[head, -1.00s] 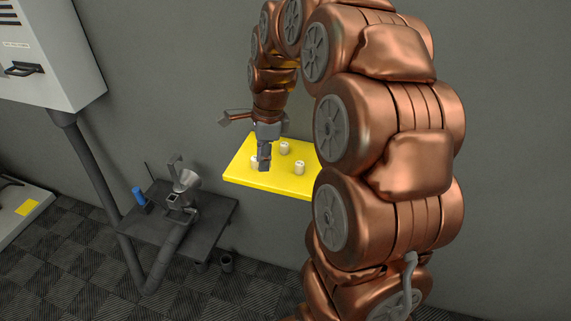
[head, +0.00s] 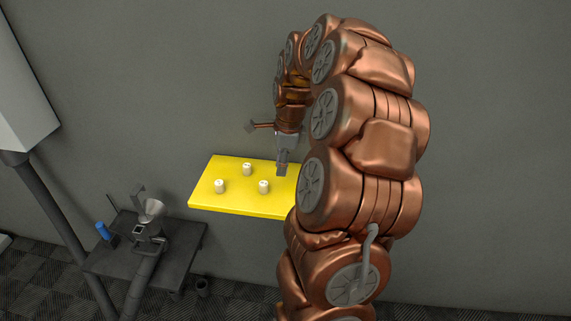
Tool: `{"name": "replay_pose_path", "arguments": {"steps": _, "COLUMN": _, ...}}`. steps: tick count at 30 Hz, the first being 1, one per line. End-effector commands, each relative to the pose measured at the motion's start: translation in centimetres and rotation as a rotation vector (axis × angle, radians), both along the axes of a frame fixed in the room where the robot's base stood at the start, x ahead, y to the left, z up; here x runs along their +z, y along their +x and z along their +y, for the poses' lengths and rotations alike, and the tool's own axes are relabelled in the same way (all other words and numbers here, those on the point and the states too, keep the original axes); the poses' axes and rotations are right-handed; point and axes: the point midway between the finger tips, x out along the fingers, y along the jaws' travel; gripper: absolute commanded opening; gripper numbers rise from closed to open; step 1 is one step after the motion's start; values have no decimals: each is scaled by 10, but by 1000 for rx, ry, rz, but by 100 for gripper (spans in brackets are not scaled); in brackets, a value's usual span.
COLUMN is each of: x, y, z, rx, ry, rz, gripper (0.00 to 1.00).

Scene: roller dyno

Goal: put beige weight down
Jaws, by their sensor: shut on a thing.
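Three small beige weights stand upright on a yellow shelf (head: 235,207): one at the left (head: 220,186), one farther back (head: 247,169) and one at the right (head: 263,187). My gripper (head: 282,171) points down over the right part of the shelf, to the right of these three. It is shut on a beige weight, which is hardly visible between the fingers. I cannot tell how far it is above the shelf. My arm hides the shelf's right end.
A dark small table (head: 180,250) at the lower left holds a grey device with a funnel (head: 150,210) and a blue cylinder (head: 102,230). A white cabinet (head: 20,95) hangs at the far left. The shelf's front left is bare.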

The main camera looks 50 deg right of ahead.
Motion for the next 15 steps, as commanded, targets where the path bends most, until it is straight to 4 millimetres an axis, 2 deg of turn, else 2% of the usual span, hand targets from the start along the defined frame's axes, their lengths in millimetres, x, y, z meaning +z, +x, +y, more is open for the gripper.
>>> {"name": "replay_pose_path", "arguments": {"steps": 4, "x": -1, "y": -1, "z": -14, "rx": 1, "ry": -2, "rz": 1, "gripper": 4}}
{"name": "replay_pose_path", "arguments": {"steps": 12, "x": -1, "y": 0, "z": -22, "rx": 0, "ry": -8, "rz": 5, "gripper": 4}}
{"name": "replay_pose_path", "arguments": {"steps": 15, "x": -10, "y": 0, "z": -18, "rx": 2, "ry": -6, "rz": 11, "gripper": 4}}
